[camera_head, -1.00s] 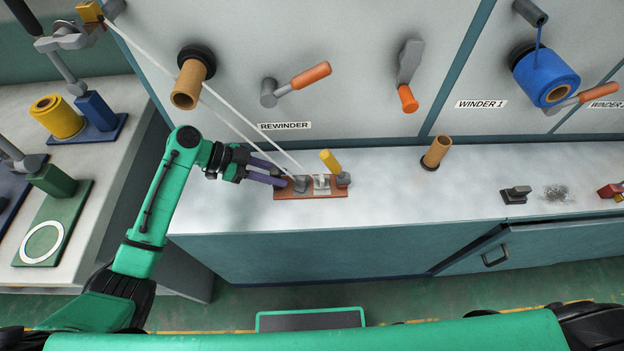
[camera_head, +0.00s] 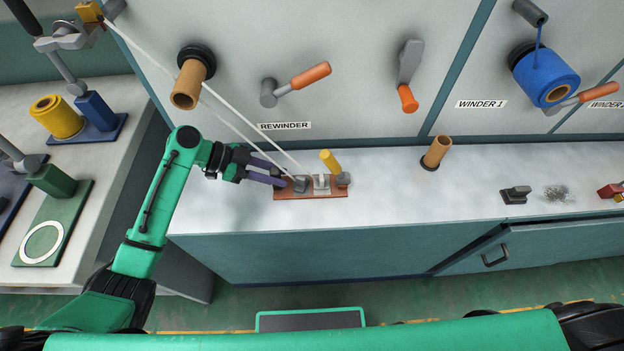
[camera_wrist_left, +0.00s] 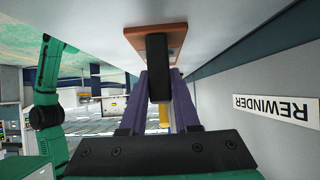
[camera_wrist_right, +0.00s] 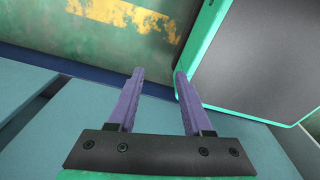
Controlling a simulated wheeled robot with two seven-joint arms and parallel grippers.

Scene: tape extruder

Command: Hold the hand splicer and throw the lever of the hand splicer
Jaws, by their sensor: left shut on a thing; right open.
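The hand splicer (camera_head: 312,194) is a reddish-brown base with grey blocks on the counter below the REWINDER label. Its lever (camera_head: 330,161) has a yellow handle, raised and tilted at the right end. My left gripper (camera_head: 281,176) is at the splicer's left end, shut on its grey block. In the left wrist view the fingers (camera_wrist_left: 159,88) are on either side of a dark block (camera_wrist_left: 157,65) in front of the brown base (camera_wrist_left: 175,40). My right gripper (camera_wrist_right: 159,75) is open and empty, seen only in the right wrist view, low near the floor.
A cardboard core (camera_head: 437,152) stands on the counter to the right. A rewinder crank (camera_head: 309,76) with an orange handle is on the panel above. The counter between splicer and core is clear.

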